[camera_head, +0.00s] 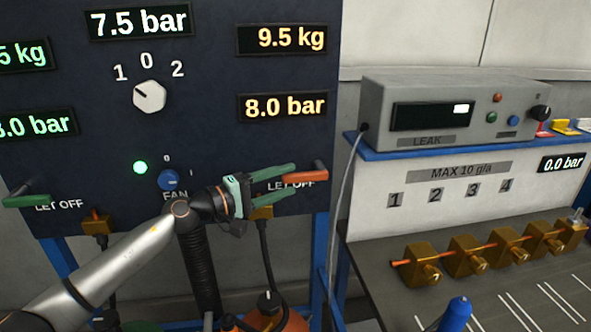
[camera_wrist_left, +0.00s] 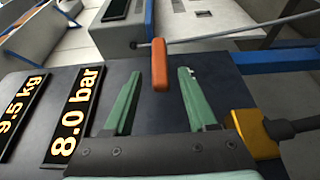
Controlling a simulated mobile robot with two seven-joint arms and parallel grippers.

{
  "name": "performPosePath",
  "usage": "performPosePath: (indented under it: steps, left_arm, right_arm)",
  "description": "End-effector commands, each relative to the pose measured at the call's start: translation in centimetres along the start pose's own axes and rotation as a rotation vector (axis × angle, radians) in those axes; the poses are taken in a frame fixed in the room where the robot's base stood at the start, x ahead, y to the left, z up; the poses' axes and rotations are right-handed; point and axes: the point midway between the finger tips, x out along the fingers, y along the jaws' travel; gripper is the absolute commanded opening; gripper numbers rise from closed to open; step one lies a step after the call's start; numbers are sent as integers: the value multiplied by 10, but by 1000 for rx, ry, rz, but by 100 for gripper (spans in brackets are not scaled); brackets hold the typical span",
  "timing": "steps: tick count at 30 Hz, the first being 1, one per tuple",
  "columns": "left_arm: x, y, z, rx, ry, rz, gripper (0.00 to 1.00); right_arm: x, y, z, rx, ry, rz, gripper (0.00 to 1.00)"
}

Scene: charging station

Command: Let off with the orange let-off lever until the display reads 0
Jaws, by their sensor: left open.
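The orange let-off lever (camera_head: 320,171) sticks out at the right edge of the dark panel, beside a "LET OFF" label. My left gripper (camera_head: 294,178) is open just left of the lever, its green fingers pointing at it. In the left wrist view the lever (camera_wrist_left: 159,64) stands ahead of and between the two fingertips (camera_wrist_left: 160,75), apart from both. The display (camera_head: 284,107) on the right of the panel reads 8.0 bar; it also shows in the left wrist view (camera_wrist_left: 74,113). My right gripper is not in view.
A green lever (camera_head: 27,197) sits at the panel's left. Above are a white selector knob (camera_head: 150,96) and a 7.5 bar display (camera_head: 139,22). A brass fitting (camera_head: 260,211) with a hose hangs below the gripper. A bench with a leak tester (camera_head: 450,112) and brass blocks (camera_head: 467,256) stands at right.

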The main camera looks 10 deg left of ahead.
Motion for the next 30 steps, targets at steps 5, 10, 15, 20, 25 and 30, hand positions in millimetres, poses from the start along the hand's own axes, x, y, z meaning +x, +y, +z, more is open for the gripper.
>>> performPosePath:
  steps: [5,10,15,20,25,30]
  left_arm:
    - [23,1,0,-2,-1,1,57]
    - [32,0,0,-1,-1,-1,57]
    - [33,-1,0,0,0,-1,57]
    - [33,-1,0,-1,-1,-1,52]
    - [32,-1,0,-1,-1,-1,33]
    - [32,-1,0,-2,-1,-1,14]
  right_arm:
    - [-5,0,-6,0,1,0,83]
    - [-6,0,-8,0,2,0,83]
    - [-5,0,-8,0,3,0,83]
    - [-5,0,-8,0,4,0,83]
    - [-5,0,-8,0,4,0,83]
    - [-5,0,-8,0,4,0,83]
